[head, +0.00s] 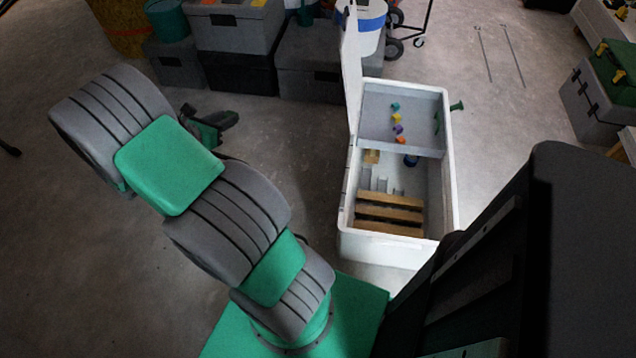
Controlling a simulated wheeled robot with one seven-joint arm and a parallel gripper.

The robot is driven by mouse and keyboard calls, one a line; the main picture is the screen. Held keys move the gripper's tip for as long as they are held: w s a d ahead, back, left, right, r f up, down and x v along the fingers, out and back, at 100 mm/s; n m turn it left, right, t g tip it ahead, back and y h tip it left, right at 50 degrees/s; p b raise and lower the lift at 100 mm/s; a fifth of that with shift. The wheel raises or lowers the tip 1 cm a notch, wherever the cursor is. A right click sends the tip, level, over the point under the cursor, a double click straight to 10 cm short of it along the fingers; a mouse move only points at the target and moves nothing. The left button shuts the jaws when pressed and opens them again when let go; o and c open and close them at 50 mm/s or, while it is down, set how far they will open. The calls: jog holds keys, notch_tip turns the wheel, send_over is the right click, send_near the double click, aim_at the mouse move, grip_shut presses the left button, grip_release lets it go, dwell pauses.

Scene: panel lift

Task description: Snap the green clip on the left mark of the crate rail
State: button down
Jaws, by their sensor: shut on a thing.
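My gripper (226,118) is at the far end of my raised arm, left of the white crate (447,190) and well apart from it. It is small, dark and partly behind my arm. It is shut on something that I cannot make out. A small green piece (395,106), which looks like a clip, lies in the crate's far compartment, at the top of a row with yellow (396,118), purple (398,129) and orange (400,140) pieces. I cannot make out the rail or its left mark.
The crate's lid (352,70) stands upright on its left side. Wooden slats (390,214) and a dark blue round thing (411,161) are in the near compartment. Grey boxes (306,58) line the back. A green-lidded box (604,90) stands right. Floor left of the crate is clear.

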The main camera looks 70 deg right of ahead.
jog(key=s+d+f+m+g+y+b, duration=0.3)
jog(key=s+d+f+m+g+b, duration=0.35)
jog(key=s+d+f, duration=0.4)
jog(key=s+f+m+g+y+b, duration=0.35)
jog(key=s+f, duration=0.25)
jog(key=s, duration=0.4)
jog(key=s+f+m+g+y+b, duration=0.2)
jog(key=s+f+m+y, duration=0.25)
jog(key=s+f, duration=0.4)
jog(key=shift+m+h, duration=0.25)
jog(key=shift+h, duration=0.15)
jog(key=f+b, duration=0.2)
jog(key=b, duration=0.1)
jog(key=s+f+b, duration=0.1)
jog(key=f+b, duration=0.1)
jog(key=b, duration=0.2)
jog(key=shift+d+f, duration=0.2)
jog(key=shift+f, duration=0.1)
jog(key=shift+f+p, duration=0.1)
jog(key=shift+p, duration=0.2)
jog(key=shift+w+f+p, duration=0.1)
jog(key=shift+f+p, duration=0.25)
jog(key=shift+p, duration=0.15)
jog(key=shift+f, duration=0.2)
jog(key=shift+f, duration=0.55)
jog(key=shift+f, duration=0.1)
